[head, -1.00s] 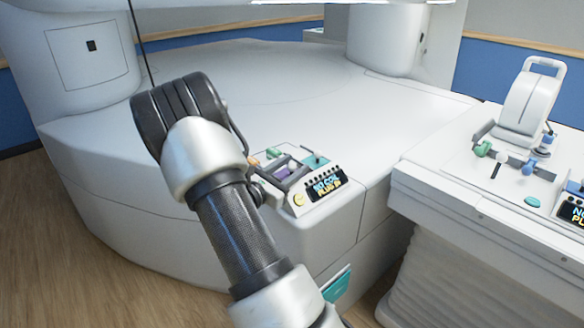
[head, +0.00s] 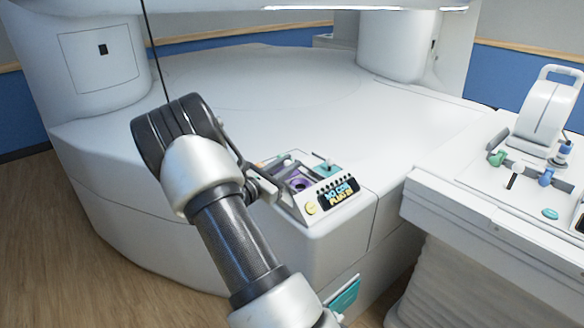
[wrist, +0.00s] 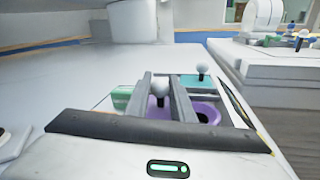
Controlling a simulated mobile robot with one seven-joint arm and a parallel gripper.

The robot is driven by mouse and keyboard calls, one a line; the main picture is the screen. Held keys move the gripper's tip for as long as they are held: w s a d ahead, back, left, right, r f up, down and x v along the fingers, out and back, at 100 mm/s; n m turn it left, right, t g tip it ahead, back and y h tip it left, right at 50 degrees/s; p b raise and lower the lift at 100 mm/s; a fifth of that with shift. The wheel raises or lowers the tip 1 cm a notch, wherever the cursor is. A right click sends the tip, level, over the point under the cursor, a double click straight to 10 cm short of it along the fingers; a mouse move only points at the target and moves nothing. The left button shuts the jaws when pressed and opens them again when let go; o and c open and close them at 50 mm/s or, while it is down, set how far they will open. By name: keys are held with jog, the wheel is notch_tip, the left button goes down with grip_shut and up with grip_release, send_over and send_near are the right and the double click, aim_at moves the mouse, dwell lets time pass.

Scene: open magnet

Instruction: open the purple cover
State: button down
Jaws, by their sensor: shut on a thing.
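The control panel's purple part (wrist: 208,112) lies under and to the right of my fingers in the wrist view, with a dark round opening showing. In the head view this purple part (head: 299,183) also shows a dark hole. A white ball knob on a dark stem (wrist: 160,88) is between my fingers. My gripper (wrist: 163,80) is shut on this knob. In the head view my gripper (head: 279,177) reaches onto the panel from the left and hides part of it. The joint between knob and cover is hidden.
A teal section (wrist: 198,81) with another white knob sits to the right of my fingers, and a green part (wrist: 122,97) to the left. The panel's display (head: 341,192) faces front. A separate white table (head: 470,205) with more controls stands at the right.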

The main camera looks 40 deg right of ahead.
jog(key=c, duration=1.5)
grip_release()
jog(key=shift+s, duration=0.1)
jog(key=shift+c, duration=0.2)
jog(key=p+v, duration=0.2)
jog(key=v, duration=1.5)
jog(key=shift+a, duration=0.25)
jog(key=shift+r, duration=0.1)
